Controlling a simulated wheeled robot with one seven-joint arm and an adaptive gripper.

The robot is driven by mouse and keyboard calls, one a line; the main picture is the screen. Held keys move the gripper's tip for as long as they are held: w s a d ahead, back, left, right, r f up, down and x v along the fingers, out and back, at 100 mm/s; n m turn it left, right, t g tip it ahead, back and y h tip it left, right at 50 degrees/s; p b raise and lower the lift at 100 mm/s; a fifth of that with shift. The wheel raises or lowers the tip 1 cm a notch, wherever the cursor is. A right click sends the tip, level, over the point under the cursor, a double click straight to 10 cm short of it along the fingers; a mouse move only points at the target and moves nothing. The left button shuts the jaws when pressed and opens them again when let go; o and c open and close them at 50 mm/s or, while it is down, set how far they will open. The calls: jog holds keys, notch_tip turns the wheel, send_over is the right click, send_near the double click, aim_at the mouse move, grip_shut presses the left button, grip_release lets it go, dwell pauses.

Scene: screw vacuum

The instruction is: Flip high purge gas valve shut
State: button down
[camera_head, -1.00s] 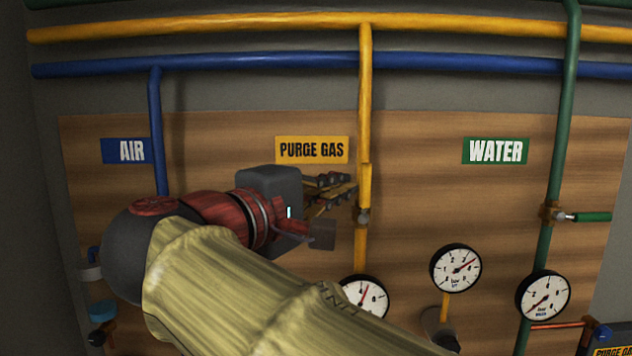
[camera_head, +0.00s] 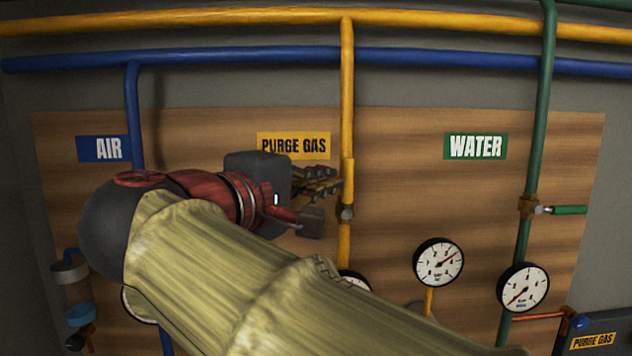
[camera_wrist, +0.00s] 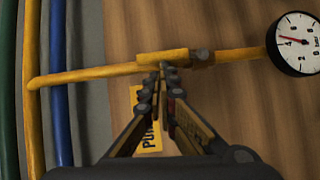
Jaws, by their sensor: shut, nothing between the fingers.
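The purge gas valve (camera_head: 346,213) sits on the vertical yellow pipe, below the PURGE GAS sign. Its yellow handle (camera_head: 348,172) points up along the pipe; it also shows in the wrist view (camera_wrist: 180,56). My gripper (camera_head: 338,184) comes from the left, with its fingertips beside the handle. In the wrist view my gripper (camera_wrist: 163,76) is shut, its fingertips together at the handle's near edge. Nothing shows between them. I cannot tell whether they touch the handle.
A blue air pipe (camera_head: 134,115) stands left and a green water pipe (camera_head: 536,120) right, with a green-handled valve (camera_head: 568,210). Gauges (camera_head: 438,262) stand below. The board between the yellow and green pipes is mostly clear.

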jog(key=shift+d+r+m+y+b, duration=0.2)
jog(key=shift+d+m+y+b, duration=0.1)
jog(key=shift+d+m, duration=0.15)
jog(key=shift+d+r+m+g+y+b, duration=0.3)
jog(key=shift+d+m+g+y+b, duration=0.35)
jog(key=shift+d+m, duration=0.3)
jog(key=d+f+m+g+y+b, duration=0.1)
jog(key=d+f+m+y+b, duration=0.1)
jog(key=d+m+y+b, duration=0.2)
jog(key=d+m+y, duration=0.3)
jog(key=shift+s+f+b, duration=0.2)
jog(key=shift+f+b, duration=0.15)
jog(key=shift+f, duration=0.05)
jog(key=shift+d+f+g, duration=0.2)
jog(key=shift+g, duration=0.05)
dwell(0.9)
jog(key=shift+r, duration=0.1)
